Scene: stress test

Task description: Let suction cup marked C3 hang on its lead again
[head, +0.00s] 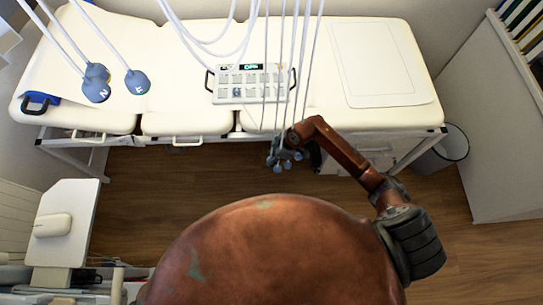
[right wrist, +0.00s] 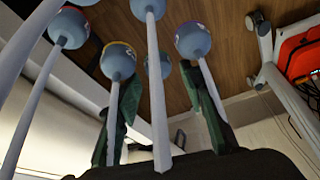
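Several blue-grey suction cups (head: 285,158) hang in a bunch on white leads in front of the couch edge. In the right wrist view, one cup has a yellow band (right wrist: 118,61), one a purple mark (right wrist: 193,40) and one a red mark (right wrist: 69,27). Another cup (right wrist: 158,67) shows between the fingers. No mark C3 is legible, so I cannot tell which cup it is. My right gripper (right wrist: 158,72) has its two green fingers apart among the leads, with no cup clearly held. In the head view my right gripper (head: 303,156) is partly hidden by the bunch. My left gripper is out of view.
A padded white couch (head: 180,75) carries a control box (head: 250,82) with buttons and a lit display. A bin (head: 452,145) stands at the right.

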